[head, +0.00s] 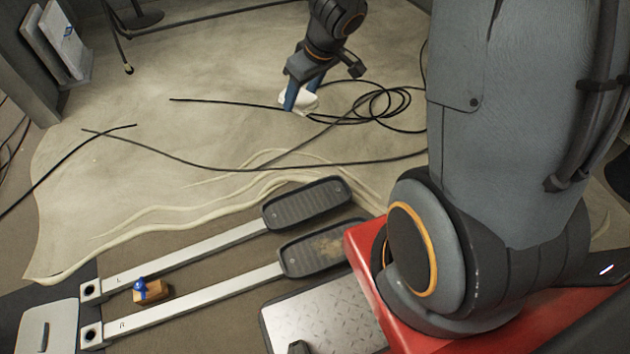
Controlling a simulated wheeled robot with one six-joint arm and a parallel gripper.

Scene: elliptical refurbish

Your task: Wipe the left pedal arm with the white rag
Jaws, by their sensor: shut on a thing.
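My gripper (301,94), with blue fingers, is shut on the white rag (284,100) at the top middle of the head view. It is over the pale sheet, beyond the pedals; its height above the sheet is hard to tell. The left pedal arm (200,251), a silver bar marked L, lies at lower left, the farther of two bars. It ends in a black footplate (306,203). My gripper and the rag are apart from it. The fingers partly hide the rag.
The right pedal arm (205,301), marked R, runs alongside, with a dirt-stained footplate (325,247). A wooden block with a blue top (151,291) sits between the bars. A black cable (372,104) coils beside the rag across the pale sheet (190,70). A metal tread-plate (320,318) is nearby.

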